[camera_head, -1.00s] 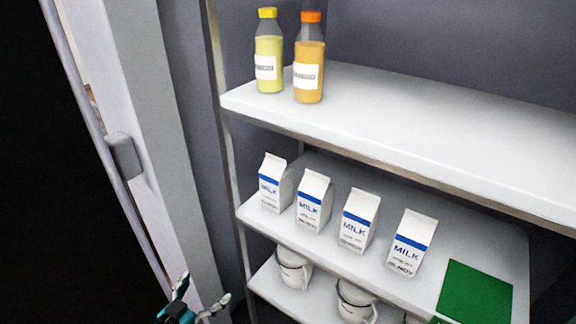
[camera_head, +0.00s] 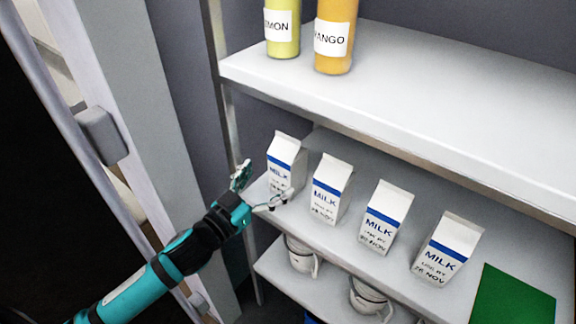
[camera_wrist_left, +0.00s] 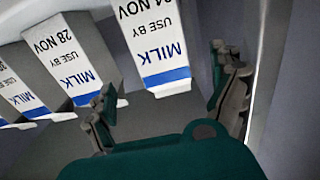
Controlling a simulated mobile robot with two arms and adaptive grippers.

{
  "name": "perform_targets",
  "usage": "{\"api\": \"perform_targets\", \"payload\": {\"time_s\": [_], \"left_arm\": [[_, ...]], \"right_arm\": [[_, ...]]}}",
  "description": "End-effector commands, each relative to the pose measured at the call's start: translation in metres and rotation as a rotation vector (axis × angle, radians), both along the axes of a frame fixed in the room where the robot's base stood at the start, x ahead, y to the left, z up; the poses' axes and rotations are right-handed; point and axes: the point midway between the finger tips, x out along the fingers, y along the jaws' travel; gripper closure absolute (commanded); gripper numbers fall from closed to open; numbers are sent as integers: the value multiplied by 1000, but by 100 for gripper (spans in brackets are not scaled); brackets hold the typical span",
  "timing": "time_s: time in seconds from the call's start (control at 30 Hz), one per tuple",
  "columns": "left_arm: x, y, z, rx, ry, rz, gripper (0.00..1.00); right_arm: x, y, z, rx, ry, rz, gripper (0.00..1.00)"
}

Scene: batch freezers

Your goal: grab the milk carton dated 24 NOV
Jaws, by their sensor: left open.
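Several white milk cartons with a blue band stand upright in a row on the middle shelf. The leftmost milk carton (camera_head: 286,163) shows upside down in the left wrist view (camera_wrist_left: 155,45). Its date there reads as ending in "4 NOV", with the first digit cut by the frame edge. The second carton (camera_head: 331,188) reads "28 NOV" in the left wrist view (camera_wrist_left: 70,60). The third (camera_head: 385,217) has a date hard to read; the fourth (camera_head: 447,247) appears to read 26 NOV. My left gripper (camera_head: 264,182) is open and empty just in front of the leftmost carton, which appears between its fingers (camera_wrist_left: 165,98).
Lemon (camera_head: 281,28) and mango (camera_head: 335,36) bottles stand on the upper shelf (camera_head: 430,105). A green panel (camera_head: 512,296) lies right of the cartons. A shelf post (camera_head: 228,120) and a door frame are at the left.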

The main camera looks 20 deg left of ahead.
Motion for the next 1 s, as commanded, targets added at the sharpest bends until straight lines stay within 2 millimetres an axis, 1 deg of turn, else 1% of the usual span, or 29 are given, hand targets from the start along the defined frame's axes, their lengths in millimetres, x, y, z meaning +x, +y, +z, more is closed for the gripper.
{"api": "perform_targets", "payload": {"time_s": [0.03, 0.1, 0.2, 0.37, 0.6, 0.7, 0.8, 0.97, 1.0], "left_arm": [[9, -3, 2, 0, -3, 0, 6], [19, -6, 2, -2, -2, 1, 6], [28, -10, 1, -1, -1, 1, 6], [36, -12, 1, 0, 0, 1, 6], [69, -21, 3, 0, -1, 1, 6], [78, -25, 3, -1, -1, 1, 6], [82, -26, 2, -1, 0, 1, 6], [81, -26, 1, -1, 1, 1, 6], [81, -26, 1, -1, 1, 1, 7]], "right_arm": [[6, 1, 2, 1, -9, 0, 100], [12, 2, 4, 3, -19, 0, 100], [16, 3, 5, 5, -26, -1, 100], [15, 7, 6, 10, -25, -2, 100], [10, 10, 12, 13, -16, -4, 100], [7, 10, 12, 12, -12, -4, 100], [7, 9, 12, 12, -11, -3, 100], [7, 7, 12, 9, -10, -2, 100], [7, 6, 12, 9, -10, -2, 100]]}}
